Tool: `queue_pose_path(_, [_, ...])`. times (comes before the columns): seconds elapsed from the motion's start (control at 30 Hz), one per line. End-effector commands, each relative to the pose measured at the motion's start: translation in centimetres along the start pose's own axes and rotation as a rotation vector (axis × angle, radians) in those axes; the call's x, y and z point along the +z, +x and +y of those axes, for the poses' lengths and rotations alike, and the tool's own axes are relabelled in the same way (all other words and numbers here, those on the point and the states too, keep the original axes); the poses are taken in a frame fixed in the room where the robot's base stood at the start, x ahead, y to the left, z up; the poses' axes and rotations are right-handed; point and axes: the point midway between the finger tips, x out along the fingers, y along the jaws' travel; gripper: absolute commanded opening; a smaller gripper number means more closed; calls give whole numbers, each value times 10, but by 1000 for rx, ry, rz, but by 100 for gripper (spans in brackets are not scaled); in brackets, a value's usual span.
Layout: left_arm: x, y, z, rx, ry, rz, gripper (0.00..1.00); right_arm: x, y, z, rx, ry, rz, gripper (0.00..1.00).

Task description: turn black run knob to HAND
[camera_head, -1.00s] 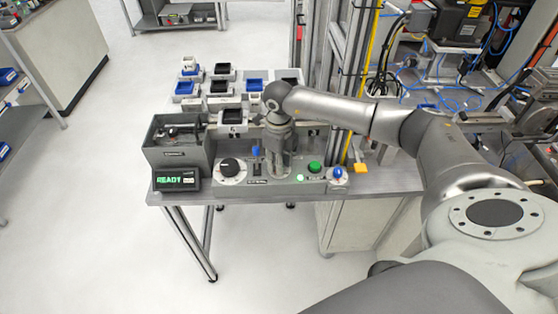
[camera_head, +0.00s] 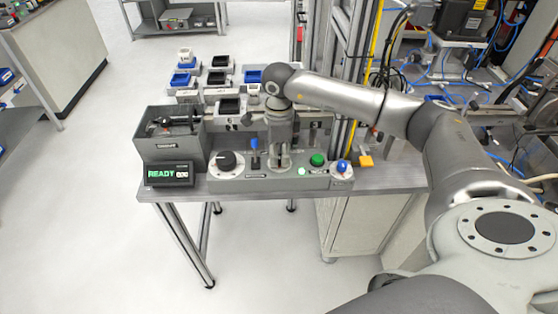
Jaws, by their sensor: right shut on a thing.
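My right gripper (camera_head: 282,164) points down onto the grey control panel (camera_head: 260,182), between a blue-tipped lever and a lit green lamp. It is shut on a small control there, which looks to be the black run knob. The fingers and wrist hide nearly all of it, so I cannot read its setting. A larger black dial knob (camera_head: 227,160) on a round white scale stands clear at the panel's left end. My left gripper is not in view.
The blue-tipped lever (camera_head: 255,148) stands close left of my right gripper. A green button (camera_head: 317,160) and a blue knob (camera_head: 342,166) are to its right. A display (camera_head: 168,174) reads READY. A grey bin (camera_head: 160,145) and several small trays stand behind.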

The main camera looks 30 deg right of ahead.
Motion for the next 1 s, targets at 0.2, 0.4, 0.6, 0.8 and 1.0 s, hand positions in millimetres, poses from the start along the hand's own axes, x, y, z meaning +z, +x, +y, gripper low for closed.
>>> queue_pose_path(0.2, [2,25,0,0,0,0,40,0,3,-1,-4,-205,-2,0])
queue_pose_path(0.4, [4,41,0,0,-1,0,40,0,3,0,-4,-394,-2,0])
queue_pose_path(0.6, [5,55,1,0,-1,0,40,0,2,0,-5,-578,-1,0])
queue_pose_path(0.8, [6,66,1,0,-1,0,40,0,1,0,-5,-737,-2,0])
queue_pose_path(1.0, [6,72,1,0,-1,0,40,0,0,0,-5,-853,0,0])
